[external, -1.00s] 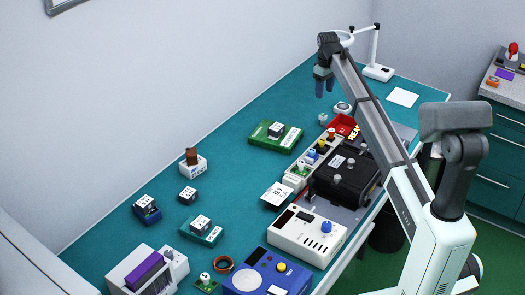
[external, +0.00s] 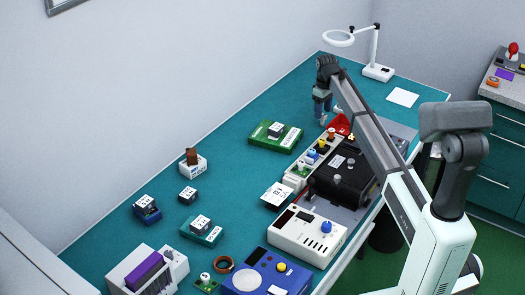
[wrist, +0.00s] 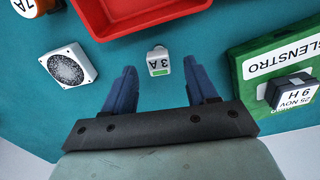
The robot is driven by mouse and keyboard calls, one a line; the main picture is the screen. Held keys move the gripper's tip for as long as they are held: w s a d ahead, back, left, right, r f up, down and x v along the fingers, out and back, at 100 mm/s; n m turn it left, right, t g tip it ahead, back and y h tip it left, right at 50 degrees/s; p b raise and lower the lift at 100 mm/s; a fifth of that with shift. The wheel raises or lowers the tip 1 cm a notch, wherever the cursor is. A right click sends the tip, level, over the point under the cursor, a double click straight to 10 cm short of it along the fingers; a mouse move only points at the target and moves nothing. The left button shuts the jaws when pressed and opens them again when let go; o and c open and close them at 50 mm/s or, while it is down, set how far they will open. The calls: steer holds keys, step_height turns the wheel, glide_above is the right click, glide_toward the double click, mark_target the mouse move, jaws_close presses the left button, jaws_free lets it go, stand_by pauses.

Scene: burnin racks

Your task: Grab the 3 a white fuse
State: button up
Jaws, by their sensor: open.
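The small white 3 A fuse (wrist: 158,62) stands on the teal bench in the wrist view, with a green mark on it and its label upside down. My gripper (wrist: 165,85) is open, and its two blue fingers point toward the fuse, one to each side of its line. The fuse lies just beyond the fingertips, and nothing is between them. In the external view my gripper (external: 322,106) hangs low over the far part of the bench, close above the fuse, which is small and partly hidden there.
A red tray (wrist: 135,18) lies just beyond the fuse. A green board (wrist: 250,75) with a dark labelled block stands to the right. A white square part with a round speckled face (wrist: 68,66) sits to the left, near an orange 7A part (wrist: 32,6). Bare bench surrounds the fuse.

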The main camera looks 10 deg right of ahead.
mark_target(325, 114)
step_height(325, 114, down, 5)
steer(key=shift+d+r, duration=0.1)
steer(key=shift+r, duration=0.1)
steer(key=c, duration=1)
